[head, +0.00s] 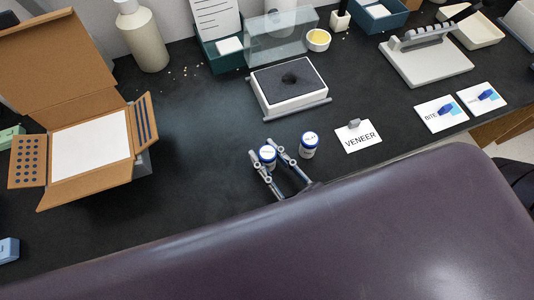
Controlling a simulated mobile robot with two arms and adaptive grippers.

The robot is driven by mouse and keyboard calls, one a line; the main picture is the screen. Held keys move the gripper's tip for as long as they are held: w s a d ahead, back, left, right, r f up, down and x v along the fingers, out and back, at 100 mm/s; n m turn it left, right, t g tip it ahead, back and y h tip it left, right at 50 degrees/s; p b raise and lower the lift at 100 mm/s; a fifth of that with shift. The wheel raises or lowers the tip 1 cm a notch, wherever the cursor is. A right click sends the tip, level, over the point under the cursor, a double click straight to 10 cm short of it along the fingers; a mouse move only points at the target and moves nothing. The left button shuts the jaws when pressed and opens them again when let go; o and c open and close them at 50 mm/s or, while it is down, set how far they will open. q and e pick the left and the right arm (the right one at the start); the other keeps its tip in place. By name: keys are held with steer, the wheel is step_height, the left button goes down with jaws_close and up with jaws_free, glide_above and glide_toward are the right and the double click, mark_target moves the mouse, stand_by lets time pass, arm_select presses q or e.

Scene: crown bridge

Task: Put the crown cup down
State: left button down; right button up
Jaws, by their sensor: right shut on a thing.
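My right gripper (270,161) is in the middle of the head view, with its two grey fingers closed around a small white cup with a blue rim (267,154). The cup looks upright; its label is too small to read, and I cannot tell whether its base touches the dark bench. A second, similar cup (309,145) stands upright on the bench just right of the fingers, apart from the held one. Its label is also too small to read for certain. My left gripper is not in view.
A white block with a dark foam top (290,83) sits behind the cups. An open cardboard box (140,150) stands at left. The bench (200,150) between box and gripper is clear.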

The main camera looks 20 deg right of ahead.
steer(key=o, duration=1.1)
steer(key=shift+f, duration=0.1)
steer(key=shift+r, duration=0.2)
steer(key=p+v, duration=0.3)
steer(key=v, duration=0.9)
